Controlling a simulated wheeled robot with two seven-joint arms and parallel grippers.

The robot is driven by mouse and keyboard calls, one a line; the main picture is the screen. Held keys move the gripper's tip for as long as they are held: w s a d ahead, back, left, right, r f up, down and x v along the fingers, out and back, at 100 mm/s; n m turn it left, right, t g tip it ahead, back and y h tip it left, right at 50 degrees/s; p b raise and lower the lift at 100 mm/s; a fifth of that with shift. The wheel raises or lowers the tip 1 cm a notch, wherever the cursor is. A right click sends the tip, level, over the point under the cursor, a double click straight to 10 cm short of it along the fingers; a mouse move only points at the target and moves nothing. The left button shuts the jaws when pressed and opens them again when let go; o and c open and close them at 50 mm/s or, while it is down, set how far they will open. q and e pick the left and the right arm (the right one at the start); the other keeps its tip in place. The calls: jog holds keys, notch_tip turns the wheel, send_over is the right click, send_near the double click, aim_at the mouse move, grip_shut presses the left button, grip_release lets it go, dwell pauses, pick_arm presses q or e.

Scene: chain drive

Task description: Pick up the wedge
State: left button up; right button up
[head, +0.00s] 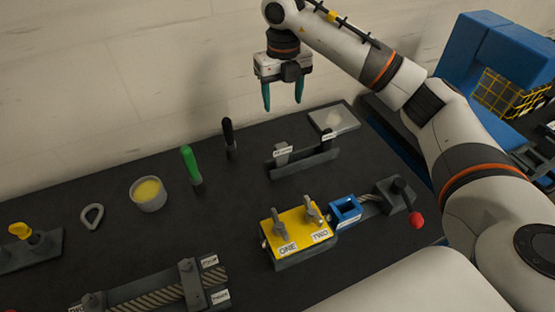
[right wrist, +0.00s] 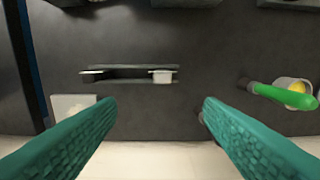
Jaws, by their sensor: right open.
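No part is clearly readable as the wedge. A dark slotted rack (head: 303,162) on the bench holds a small grey piece with a pale label (head: 282,154) at its left end and another pale label at its right end; the lettering is too small to read. The rack (right wrist: 125,80) also shows in the right wrist view, with a pale block (right wrist: 162,76) at one end. My right gripper (head: 283,104) is open and empty, high above the back of the bench, pointing down. Its teal fingers (right wrist: 158,112) frame the lower part of the wrist view. My left gripper is out of view.
A green-handled tool (head: 188,160) and a black-handled tool (head: 229,135) stand upright left of the rack. A cup with yellow contents (head: 148,194), a pale plate (head: 334,118) and a yellow block marked ONE and TWO (head: 297,230) are around it. A wall runs behind.

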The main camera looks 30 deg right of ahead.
aim_at(281, 145)
pick_arm(q)
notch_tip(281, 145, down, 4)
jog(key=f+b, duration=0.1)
jog(key=b, duration=0.2)
pick_arm(e)
jog(key=f, duration=0.5)
jog(key=shift+w+f, duration=0.1)
jog(key=shift+w, duration=0.1)
notch_tip(281, 145, down, 6)
jog(key=shift+s+r+p, duration=0.1)
jog(key=shift+r+p, duration=0.05)
jog(key=shift+p, duration=0.65)
jog(key=f, duration=0.1)
jog(key=f+p, duration=0.1)
jog(key=f, duration=0.1)
jog(key=f+p, duration=0.1)
jog(key=shift+s+a+f, duration=0.25)
jog(key=shift+s+f, duration=0.15)
jog(key=shift+f, duration=0.35)
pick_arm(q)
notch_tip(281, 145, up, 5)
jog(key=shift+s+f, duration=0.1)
pick_arm(e)
jog(key=shift+c, duration=0.5)
jog(key=shift+w+r, duration=0.1)
grip_shut()
